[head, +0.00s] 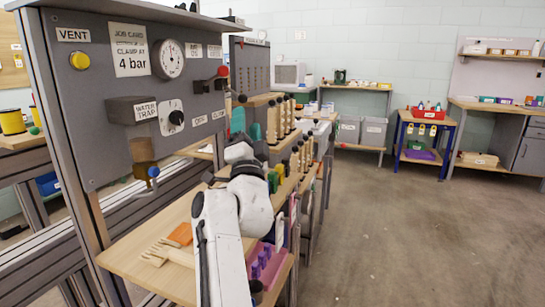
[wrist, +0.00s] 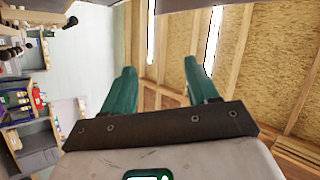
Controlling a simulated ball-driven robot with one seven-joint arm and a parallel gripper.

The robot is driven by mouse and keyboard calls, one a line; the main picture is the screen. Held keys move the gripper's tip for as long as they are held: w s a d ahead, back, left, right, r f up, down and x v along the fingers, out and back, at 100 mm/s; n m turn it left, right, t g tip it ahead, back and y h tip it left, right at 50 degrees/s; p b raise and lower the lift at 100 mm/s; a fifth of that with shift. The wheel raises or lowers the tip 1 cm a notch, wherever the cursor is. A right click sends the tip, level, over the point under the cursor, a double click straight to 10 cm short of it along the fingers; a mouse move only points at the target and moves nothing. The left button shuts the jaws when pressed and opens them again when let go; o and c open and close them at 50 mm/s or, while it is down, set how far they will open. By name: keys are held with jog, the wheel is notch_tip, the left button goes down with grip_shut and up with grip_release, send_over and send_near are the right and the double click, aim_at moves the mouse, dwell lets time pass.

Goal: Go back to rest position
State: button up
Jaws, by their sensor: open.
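My gripper (head: 246,122) is raised above the wooden workbench, beside the right edge of the grey control panel. My white arm reaches up to it from the bottom of the head view. In the wrist view, the two teal fingers of my gripper (wrist: 160,72) stand wide apart with nothing between them. Behind them the wrist view shows wooden boards and beams with bright light strips, so the gripper appears to point upward.
The grey panel (head: 95,115) with gauge and knobs stands close on the left. The workbench (head: 125,262) holds an orange block (head: 180,235), a pink tray (head: 262,268) and several wooden pegs.

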jog(key=s+d+f+n+g+y, duration=0.1)
jog(key=s+d+f+n+g, duration=0.25)
jog(key=d+f, duration=0.7)
jog(key=s+d+f+n+g+y, duration=0.15)
jog(key=d+f+n+g, duration=0.45)
jog(key=f, duration=0.8)
jog(key=s+d+f+n+g+h, duration=0.1)
jog(key=s+d+f+g+h, duration=0.15)
jog(key=s+d+f, duration=0.5)
jog(key=s+d+f+g+h, duration=0.1)
jog(key=s+d+f+g, duration=0.25)
jog(key=s+f, duration=0.75)
jog(key=s+d+f+g, duration=0.2)
jog(key=s+f+g, duration=0.1)
jog(key=s, duration=0.8)
jog(key=s+d+f+g+h, duration=0.1)
jog(key=s+d+f+g, duration=0.15)
jog(key=s, duration=0.75)
jog(key=s+d+f+g, duration=0.1)
jog(key=s+f+g, duration=0.25)
jog(key=s, duration=0.75)
notch_tip(320, 180, up, 27)
jog(key=p, duration=2.6)
jog(key=shift+w+p, duration=0.2)
jog(key=shift+p, duration=0.15)
